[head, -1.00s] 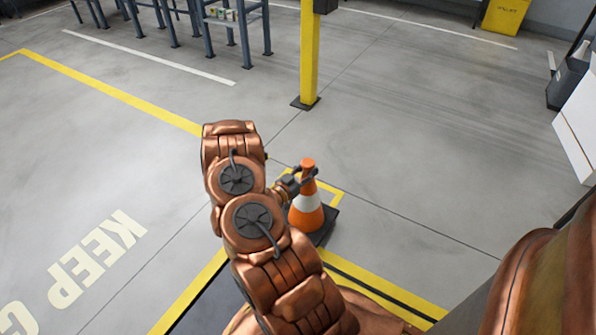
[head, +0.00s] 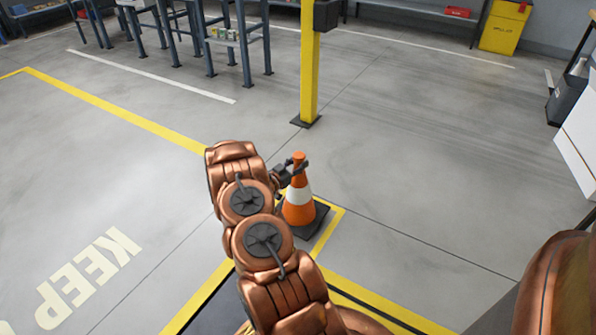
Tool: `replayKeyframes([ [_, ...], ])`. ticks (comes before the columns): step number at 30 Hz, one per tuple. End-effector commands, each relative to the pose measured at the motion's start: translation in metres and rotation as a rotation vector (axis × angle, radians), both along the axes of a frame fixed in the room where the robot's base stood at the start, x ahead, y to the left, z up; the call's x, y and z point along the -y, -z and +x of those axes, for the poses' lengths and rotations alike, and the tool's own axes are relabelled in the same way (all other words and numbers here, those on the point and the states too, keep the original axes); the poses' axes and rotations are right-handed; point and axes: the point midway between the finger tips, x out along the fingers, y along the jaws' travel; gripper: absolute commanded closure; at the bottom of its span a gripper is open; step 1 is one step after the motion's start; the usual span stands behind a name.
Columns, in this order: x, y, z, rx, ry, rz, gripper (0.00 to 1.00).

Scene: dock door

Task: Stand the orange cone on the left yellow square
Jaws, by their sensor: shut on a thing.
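The orange cone (head: 299,207) with a white band and a dark square base is upright. My gripper (head: 297,168) is shut on the cone near its top, coming from the left side. A small yellow floor outline (head: 331,228) shows at the right of the cone's base; the base and my arm hide much of it. I cannot tell whether the base touches the floor, nor whether this outline is the left square. No second small square is clearly visible.
A yellow post (head: 309,75) stands behind the cone. Blue-grey racks (head: 195,35) are at the back left and a yellow bin (head: 504,27) at the back right. White boxes (head: 582,130) are at the right edge. The floor between is clear.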

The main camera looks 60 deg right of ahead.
Motion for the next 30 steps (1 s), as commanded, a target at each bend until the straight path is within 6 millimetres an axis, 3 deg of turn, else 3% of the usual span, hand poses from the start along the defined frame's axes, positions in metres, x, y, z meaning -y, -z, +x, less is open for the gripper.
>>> replayKeyframes([
  [2,0.003,0.000,0.004,0.003,0.000,-0.003,1.00],
  [12,0.003,0.036,0.003,0.001,0.000,-0.002,1.00],
  [25,0.003,0.038,0.003,0.000,0.000,-0.002,1.00],
  [26,0.003,0.038,0.003,0.000,0.000,-0.001,0.57],
  [30,0.003,0.038,0.003,0.000,0.000,-0.001,0.43],
])
